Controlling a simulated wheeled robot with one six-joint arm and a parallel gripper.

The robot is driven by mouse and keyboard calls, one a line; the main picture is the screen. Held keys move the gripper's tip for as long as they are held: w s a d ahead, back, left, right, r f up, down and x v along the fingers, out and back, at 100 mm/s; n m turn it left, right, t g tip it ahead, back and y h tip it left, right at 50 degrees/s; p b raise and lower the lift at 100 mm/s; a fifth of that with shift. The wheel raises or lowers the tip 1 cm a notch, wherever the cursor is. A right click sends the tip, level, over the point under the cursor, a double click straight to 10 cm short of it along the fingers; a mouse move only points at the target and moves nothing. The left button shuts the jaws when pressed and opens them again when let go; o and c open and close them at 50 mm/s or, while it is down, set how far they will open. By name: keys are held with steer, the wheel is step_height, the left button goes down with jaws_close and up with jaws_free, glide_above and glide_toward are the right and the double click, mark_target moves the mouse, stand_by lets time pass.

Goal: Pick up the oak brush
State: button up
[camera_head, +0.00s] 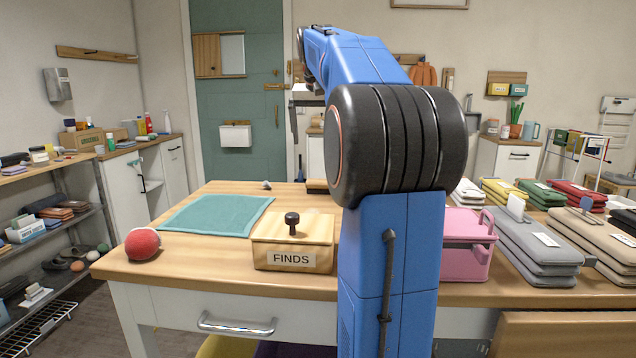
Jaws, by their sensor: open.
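I cannot make out the oak brush for certain. A small brown object (316,186), partly hidden by my arm, lies on the wooden table (200,275) behind the box labelled FINDS; I cannot tell if it is the brush. My blue arm rises through the middle of the picture and reaches away over the table. My gripper (307,103) shows only in part, to the left of the arm, high above the table's far side. It is open, and I see nothing held in it.
On the table are a red ball (142,243), a teal mat (216,214), the FINDS box (293,245) with a dark knob, a small grey item (266,185) and a pink caddy (466,245). Folded stacks (525,245) crowd the right. Shelves (50,225) stand left.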

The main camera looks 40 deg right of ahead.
glide_above(322, 180)
steer(key=s+a, duration=0.1)
steer(key=a, duration=0.1)
step_height(322, 180, down, 10)
steer(key=shift+d+f, duration=0.1)
steer(key=shift+f, duration=0.15)
steer(key=shift+s+x, duration=0.15)
steer(key=shift+x, duration=1.35)
steer(key=shift+s+x, duration=0.2)
steer(key=shift+x, duration=1.35)
steer(key=c, duration=1)
steer(key=shift+r, duration=0.1)
step_height(322, 180, up, 10)
steer(key=shift+f, duration=0.1)
